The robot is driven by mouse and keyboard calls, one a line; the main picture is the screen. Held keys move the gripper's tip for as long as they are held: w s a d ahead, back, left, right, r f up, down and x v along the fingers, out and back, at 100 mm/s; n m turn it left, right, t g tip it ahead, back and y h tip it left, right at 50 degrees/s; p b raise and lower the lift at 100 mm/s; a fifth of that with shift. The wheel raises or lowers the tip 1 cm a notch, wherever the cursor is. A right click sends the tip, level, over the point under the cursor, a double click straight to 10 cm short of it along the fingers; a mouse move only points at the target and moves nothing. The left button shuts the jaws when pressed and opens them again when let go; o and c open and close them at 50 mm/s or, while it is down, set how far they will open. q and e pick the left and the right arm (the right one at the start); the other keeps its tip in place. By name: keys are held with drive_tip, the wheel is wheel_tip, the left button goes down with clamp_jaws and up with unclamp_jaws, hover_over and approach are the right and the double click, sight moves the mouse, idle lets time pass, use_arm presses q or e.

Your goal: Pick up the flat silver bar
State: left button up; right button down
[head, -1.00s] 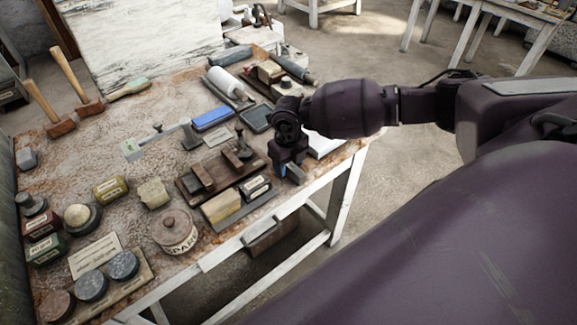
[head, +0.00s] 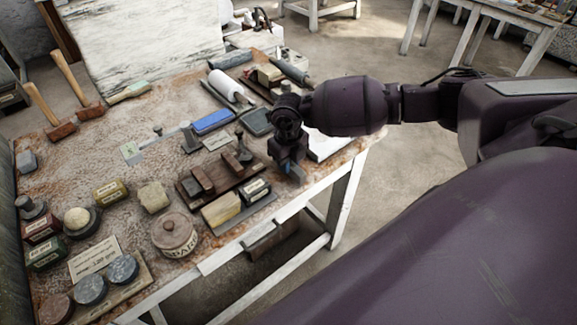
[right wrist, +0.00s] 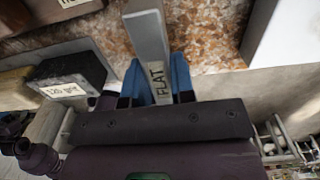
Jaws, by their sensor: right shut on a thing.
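The flat silver bar (right wrist: 148,38) shows in the right wrist view as a long grey bar with the word FLAT on its near end. My right gripper (right wrist: 158,74) is shut on that end, with one blue fingertip on each side. In the head view my right gripper (head: 291,168) points down at the front right edge of the workbench, and its wrist hides most of the bar. I cannot tell from the pictures how far the bar is off the bench top. My left gripper is not in view.
A dark block marked 120 grit (right wrist: 72,78) and other blocks lie close to the left of the gripper. A wooden rack (head: 222,178), a lidded pot (head: 174,234) and several tools crowd the bench (head: 130,215). Open floor (head: 400,200) lies to the right.

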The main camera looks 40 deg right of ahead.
wheel_tip(320, 180, up, 18)
drive_tip(key=shift+r, duration=0.15)
idle(0.3)
drive_tip(key=c, duration=1.7)
unclamp_jaws()
drive_tip(key=shift+c, duration=0.5)
